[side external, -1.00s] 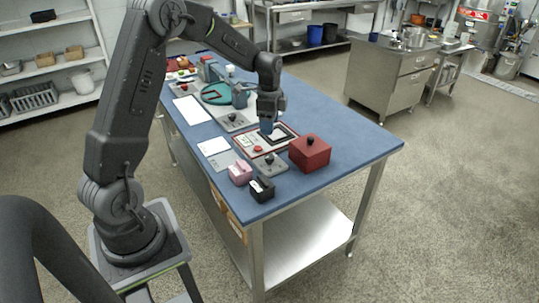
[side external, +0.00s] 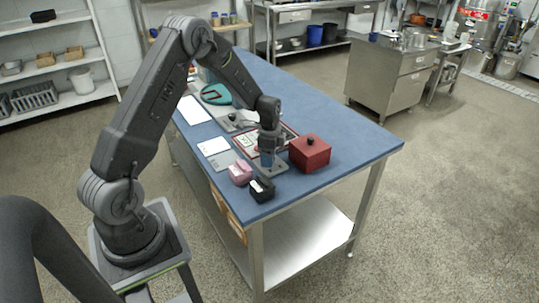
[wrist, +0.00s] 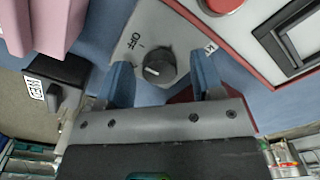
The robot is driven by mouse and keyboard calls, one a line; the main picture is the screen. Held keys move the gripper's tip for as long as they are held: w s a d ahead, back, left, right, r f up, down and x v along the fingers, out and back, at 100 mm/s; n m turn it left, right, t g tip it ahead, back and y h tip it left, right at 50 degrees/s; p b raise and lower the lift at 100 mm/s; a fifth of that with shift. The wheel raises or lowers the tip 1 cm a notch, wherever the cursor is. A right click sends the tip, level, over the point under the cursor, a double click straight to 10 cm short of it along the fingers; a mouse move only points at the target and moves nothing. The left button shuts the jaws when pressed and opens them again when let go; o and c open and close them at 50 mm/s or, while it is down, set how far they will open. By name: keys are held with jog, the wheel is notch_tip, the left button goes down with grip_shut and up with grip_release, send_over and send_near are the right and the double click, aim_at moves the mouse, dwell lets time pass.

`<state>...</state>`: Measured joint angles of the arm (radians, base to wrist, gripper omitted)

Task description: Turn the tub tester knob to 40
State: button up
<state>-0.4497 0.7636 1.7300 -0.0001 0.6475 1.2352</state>
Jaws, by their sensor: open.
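A small black round knob (wrist: 158,68) with a white pointer line sits on a light grey plate (wrist: 178,36) in the wrist view. The plate carries the word OFF beside the knob and a partly hidden label at the right. The knob's full scale and any 40 mark cannot be read. My gripper (wrist: 163,78) is open, with one blue finger on each side of the knob and gaps visible. In the side view my gripper (side external: 267,163) is low over the grey plate (side external: 276,172), hiding the knob.
A red box (side external: 311,153) with a black top knob stands close to the right. A pink block (side external: 240,172) and a black block (side external: 262,189) sit near the left. A red-edged panel (wrist: 247,65) lies behind. The blue tabletop (side external: 345,143) is clear at the right.

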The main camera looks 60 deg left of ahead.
jog(key=shift+c, duration=0.2)
jog(key=c, duration=0.9)
